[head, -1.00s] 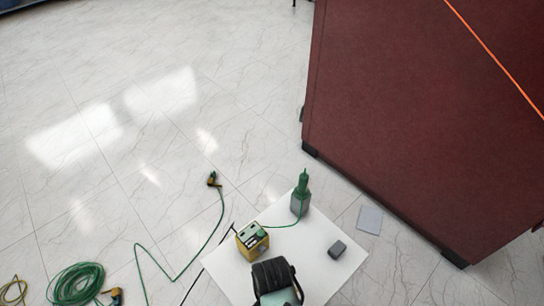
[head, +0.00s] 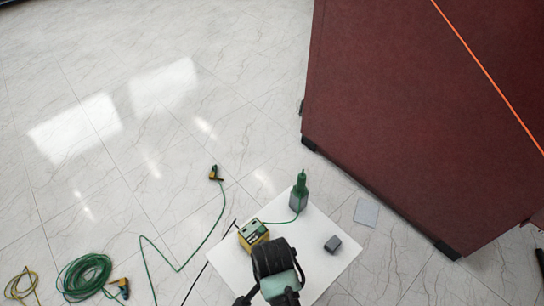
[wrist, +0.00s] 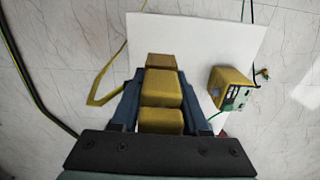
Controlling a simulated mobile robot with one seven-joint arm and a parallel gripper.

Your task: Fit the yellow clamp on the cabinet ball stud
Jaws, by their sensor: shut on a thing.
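In the wrist view the blocky yellow clamp (wrist: 162,88) sits between the two dark fingers of my gripper (wrist: 161,80), which is shut on it. A yellow lead runs beside it on the left. The clamp is above the floor and the white sheet. In the head view my arm's end covers the gripper and the held clamp. The dark red cabinet (head: 410,130) stands at the right. A small dark fitting (head: 301,107) shows on its left edge; I cannot tell whether it is the ball stud.
A white sheet (head: 322,274) carries a yellow instrument (head: 253,235), a green-topped bottle (head: 299,191) and a grey block (head: 332,244). A grey plate (head: 367,213) lies beside it. Green cable (head: 84,277) and clamps (head: 216,173) lie on the left floor. The upper-left floor is clear.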

